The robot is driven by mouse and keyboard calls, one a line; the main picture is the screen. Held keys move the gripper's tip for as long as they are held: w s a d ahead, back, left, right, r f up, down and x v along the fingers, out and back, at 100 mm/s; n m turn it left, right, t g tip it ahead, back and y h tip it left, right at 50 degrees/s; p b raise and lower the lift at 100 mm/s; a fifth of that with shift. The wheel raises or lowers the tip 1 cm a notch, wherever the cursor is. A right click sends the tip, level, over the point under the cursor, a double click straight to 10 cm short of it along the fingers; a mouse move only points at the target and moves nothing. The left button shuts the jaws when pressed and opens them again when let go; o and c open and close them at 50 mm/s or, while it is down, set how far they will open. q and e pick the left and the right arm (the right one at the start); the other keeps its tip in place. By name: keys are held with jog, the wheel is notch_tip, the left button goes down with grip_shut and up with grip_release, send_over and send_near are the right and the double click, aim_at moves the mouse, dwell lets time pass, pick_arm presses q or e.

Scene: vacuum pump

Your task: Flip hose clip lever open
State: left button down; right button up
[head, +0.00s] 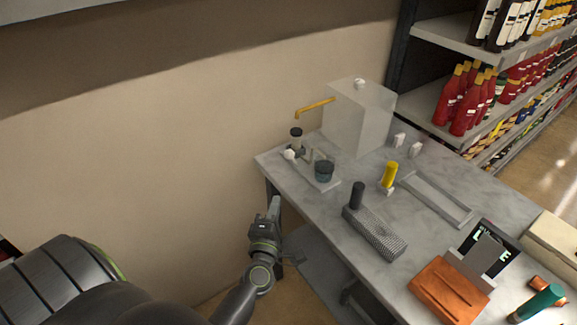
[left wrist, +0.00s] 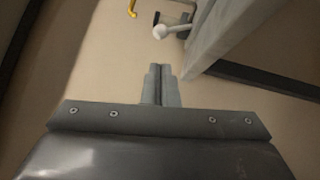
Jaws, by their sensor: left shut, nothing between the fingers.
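A yellow-orange lever (head: 315,107) juts out to the left from the side of a pale translucent box (head: 357,120) at the back of the table. It looks like the hose clip lever, but I cannot make out the clip. Its yellow tip also shows at the top edge of the left wrist view (left wrist: 132,9). Below it stands a small pump-like unit (head: 322,187) with a dark cup and a white ball knob (head: 289,155). The knob shows in the left wrist view too (left wrist: 160,31). My left gripper (head: 275,202) is shut and empty, off the table's left edge, apart from the lever.
The grey table (head: 325,220) holds a dark block with an upright handle (head: 375,233), a yellow-topped piece (head: 389,177), a shallow tray (head: 436,199) and an orange-brown block (head: 450,290). Bottle shelves (head: 455,46) stand behind right. A bare wall is at left.

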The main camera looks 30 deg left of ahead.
pick_arm(q)
jog(key=p, duration=0.2)
send_near(288, 158)
jog(key=x, duration=0.5)
jog(key=shift+w+a, duration=0.1)
jog(key=shift+w, duration=0.25)
jog(key=shift+w+a, duration=0.25)
jog(key=shift+w, duration=0.3)
pick_arm(e)
jog(key=shift+w+r, duration=0.25)
jog(key=shift+r, duration=0.8)
pick_arm(q)
jog(key=shift+r, duration=0.1)
